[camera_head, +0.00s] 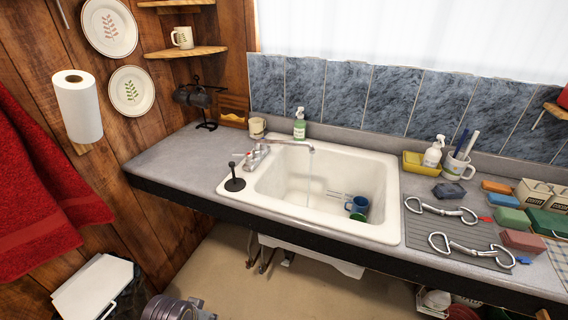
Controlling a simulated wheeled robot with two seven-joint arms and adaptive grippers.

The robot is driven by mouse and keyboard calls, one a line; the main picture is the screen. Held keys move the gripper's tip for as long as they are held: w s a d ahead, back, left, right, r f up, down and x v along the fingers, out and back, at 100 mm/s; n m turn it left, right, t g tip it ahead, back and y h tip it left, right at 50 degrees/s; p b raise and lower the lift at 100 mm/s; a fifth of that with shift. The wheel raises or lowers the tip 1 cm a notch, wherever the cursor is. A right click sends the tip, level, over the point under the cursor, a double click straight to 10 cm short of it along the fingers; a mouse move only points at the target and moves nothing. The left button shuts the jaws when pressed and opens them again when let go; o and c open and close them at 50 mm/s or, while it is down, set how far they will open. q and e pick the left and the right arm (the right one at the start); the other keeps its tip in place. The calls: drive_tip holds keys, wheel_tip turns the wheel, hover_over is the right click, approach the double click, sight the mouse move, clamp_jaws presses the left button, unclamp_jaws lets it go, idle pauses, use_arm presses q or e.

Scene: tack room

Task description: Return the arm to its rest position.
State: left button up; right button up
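Neither of my grippers shows in the head view, so I cannot see their fingers or anything in them. A grey, rounded metallic part shows at the bottom left edge, cut off by the frame; I cannot tell for sure what it is. The white sink (270,208) is set in the grey counter (178,155). Water runs from its tap (262,149). A blue mug (355,204) and a green item (358,217) lie in the basin at its right side.
Two metal bits (470,248) lie on a dark ribbed mat (425,236) right of the sink. Soap blocks, sponges and bottles crowd the counter's right end. A red towel (35,170), paper roll (78,105) and white-lidded bin (92,287) are at left. The left counter is mostly clear.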

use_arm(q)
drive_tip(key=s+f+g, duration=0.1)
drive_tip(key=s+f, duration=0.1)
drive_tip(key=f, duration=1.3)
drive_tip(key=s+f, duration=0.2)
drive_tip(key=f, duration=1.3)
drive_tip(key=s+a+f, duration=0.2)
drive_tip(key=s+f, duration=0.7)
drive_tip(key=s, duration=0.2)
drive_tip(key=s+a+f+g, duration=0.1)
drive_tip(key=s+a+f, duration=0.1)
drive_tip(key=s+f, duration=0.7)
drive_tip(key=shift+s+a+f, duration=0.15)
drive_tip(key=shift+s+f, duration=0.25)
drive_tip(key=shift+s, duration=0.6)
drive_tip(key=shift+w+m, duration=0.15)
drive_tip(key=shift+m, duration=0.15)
